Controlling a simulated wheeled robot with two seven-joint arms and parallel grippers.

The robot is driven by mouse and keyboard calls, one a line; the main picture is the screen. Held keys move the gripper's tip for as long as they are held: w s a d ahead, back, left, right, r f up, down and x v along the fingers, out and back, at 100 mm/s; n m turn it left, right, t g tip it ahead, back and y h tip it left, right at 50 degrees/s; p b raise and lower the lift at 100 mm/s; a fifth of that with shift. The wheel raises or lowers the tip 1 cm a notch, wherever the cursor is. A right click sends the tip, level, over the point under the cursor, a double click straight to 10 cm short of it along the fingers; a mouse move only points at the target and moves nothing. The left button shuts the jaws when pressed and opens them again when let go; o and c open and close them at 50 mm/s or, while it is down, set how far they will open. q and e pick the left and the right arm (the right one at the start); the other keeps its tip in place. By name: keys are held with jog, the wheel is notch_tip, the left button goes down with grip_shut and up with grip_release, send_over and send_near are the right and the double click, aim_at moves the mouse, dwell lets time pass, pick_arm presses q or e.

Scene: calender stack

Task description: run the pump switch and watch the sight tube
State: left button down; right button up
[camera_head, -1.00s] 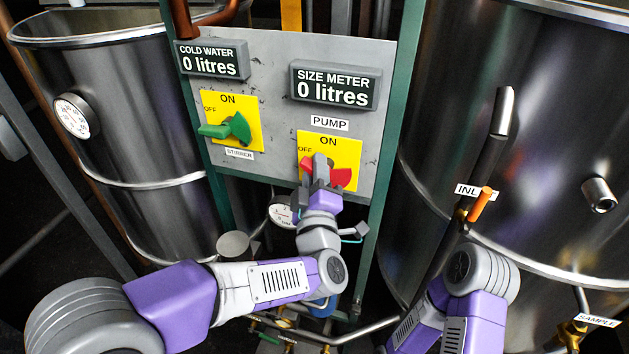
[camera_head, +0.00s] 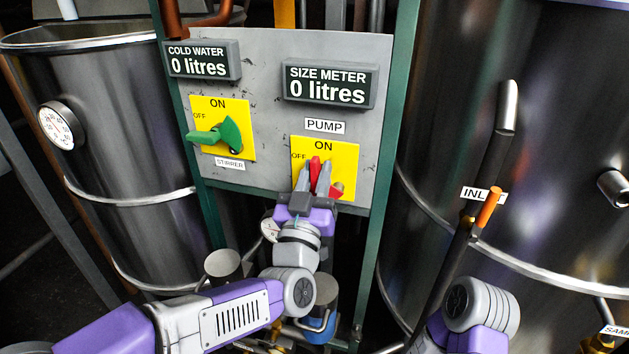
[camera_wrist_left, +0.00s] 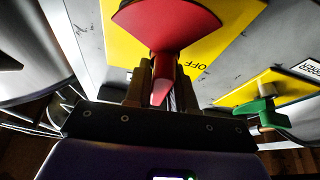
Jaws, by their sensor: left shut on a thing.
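The red pump switch (camera_head: 315,164) sits on a yellow plate (camera_head: 346,158) marked ON and OFF, under the PUMP label. My left gripper (camera_head: 314,176) is shut on its handle, whose red end shows upright between the fingers, towards ON. In the left wrist view the red switch (camera_wrist_left: 168,25) fans out above, with its handle between the fingers. The size meter (camera_head: 328,86) above reads 0 litres. I cannot pick out a sight tube for sure. My right gripper is out of view; only part of that arm shows at lower right.
The green stirrer switch (camera_head: 216,136) is left of the pump, its handle towards OFF. The cold water display (camera_head: 202,60) reads 0 litres. Steel tanks stand at left (camera_head: 120,110) and right (camera_head: 560,130). An orange-handled inlet valve (camera_head: 488,207) and pipes crowd the right.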

pick_arm(q)
jog(key=shift+m+h, duration=0.4)
jog(key=shift+m, duration=0.4)
jog(key=shift+d+m+b, duration=0.1)
jog(key=shift+m+b, duration=0.2)
jog(key=c, duration=1)
grip_release()
jog(key=shift+c, duration=0.2)
jog(key=shift+s, duration=0.1)
jog(key=v, duration=0.7)
jog(key=shift+s, duration=0.2)
jog(key=shift+f, duration=0.1)
